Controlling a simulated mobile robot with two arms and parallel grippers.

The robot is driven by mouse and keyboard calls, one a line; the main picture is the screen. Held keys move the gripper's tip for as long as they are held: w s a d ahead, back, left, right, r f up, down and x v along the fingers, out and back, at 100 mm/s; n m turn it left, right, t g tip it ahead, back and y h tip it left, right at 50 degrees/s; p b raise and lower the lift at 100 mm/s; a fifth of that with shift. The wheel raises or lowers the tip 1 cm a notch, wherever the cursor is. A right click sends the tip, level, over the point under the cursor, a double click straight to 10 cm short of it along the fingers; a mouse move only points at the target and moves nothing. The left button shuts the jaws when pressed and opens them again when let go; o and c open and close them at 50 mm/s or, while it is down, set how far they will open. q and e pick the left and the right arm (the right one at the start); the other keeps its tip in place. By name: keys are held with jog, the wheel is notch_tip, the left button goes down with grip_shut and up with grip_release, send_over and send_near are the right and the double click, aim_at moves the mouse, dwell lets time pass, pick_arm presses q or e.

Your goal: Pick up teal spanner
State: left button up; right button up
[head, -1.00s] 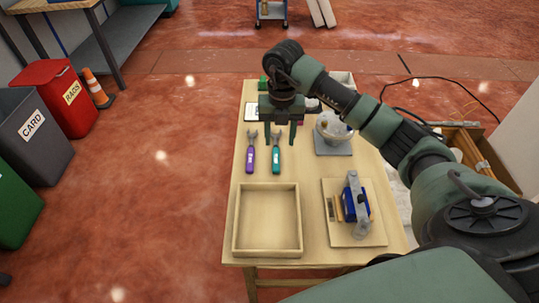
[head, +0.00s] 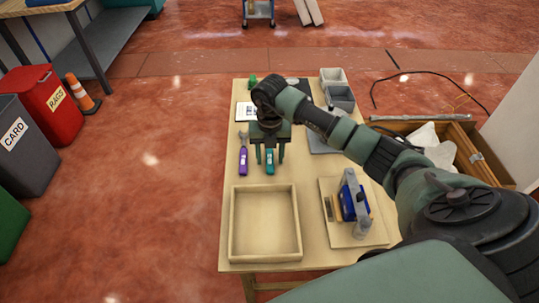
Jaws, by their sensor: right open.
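The teal spanner (head: 269,168) lies on the wooden table (head: 228,212), its handle pointing toward the front. Its upper part is hidden under my right gripper (head: 269,158). My right gripper is open, with its two fingers pointing down on either side of the spanner. I cannot tell how high the fingertips are above the table. A purple spanner (head: 243,160) lies just to the left, apart from the gripper. My left gripper is not in view.
An empty wooden tray (head: 232,226) sits at the table's front left. A board with a blue device (head: 350,202) is at front right. Grey bins (head: 340,97) and a white card (head: 244,111) are at the back. A wooden crate (head: 484,168) stands right of the table.

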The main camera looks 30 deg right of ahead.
grip_shut()
dwell(1.4)
